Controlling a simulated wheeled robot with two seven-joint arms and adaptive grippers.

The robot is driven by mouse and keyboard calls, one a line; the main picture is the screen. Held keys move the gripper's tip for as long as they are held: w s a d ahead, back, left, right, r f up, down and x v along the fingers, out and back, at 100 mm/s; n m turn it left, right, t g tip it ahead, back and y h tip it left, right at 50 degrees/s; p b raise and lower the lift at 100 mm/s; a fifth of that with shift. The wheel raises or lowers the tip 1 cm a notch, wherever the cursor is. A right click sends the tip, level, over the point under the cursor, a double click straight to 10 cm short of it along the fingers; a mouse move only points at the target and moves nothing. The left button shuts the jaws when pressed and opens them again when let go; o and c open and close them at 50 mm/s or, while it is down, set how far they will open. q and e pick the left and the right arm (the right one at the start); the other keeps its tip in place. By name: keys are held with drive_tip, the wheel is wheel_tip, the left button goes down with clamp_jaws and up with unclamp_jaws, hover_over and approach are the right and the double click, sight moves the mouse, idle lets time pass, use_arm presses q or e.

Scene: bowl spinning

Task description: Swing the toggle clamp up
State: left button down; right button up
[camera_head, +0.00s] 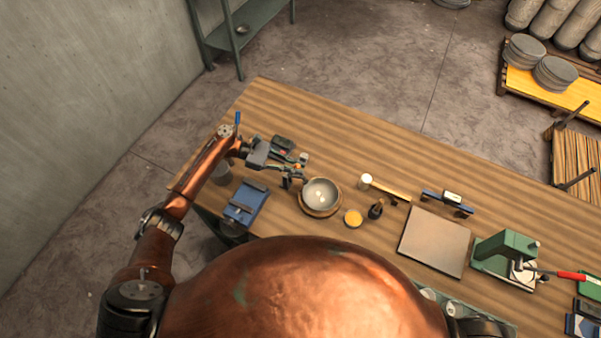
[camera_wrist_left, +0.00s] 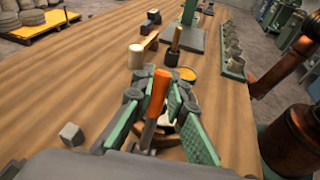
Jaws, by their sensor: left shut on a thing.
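My left gripper (camera_head: 295,166) is over the table (camera_head: 330,140), at the left edge of the bowl (camera_head: 321,190). In the wrist view the same gripper (camera_wrist_left: 156,88) has its green-padded fingers closed on an upright orange handle (camera_wrist_left: 157,93) of the toggle clamp. The handle stands up, leaning slightly, with a grey metal bar (camera_wrist_left: 149,134) below it. The grey bowl sits on a round wooden base (camera_head: 304,208). In the wrist view the fingers hide most of the bowl and clamp. My right gripper is not in view.
Further right are a flat plate (camera_head: 434,242) and a green press (camera_head: 503,252). The far table is clear.

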use_arm(q)
drive_tip(key=shift+w+a+r+h+b, duration=0.1)
drive_tip(key=shift+w+a+h+b, duration=0.05)
drive_tip(key=shift+a+h+b, duration=0.35)
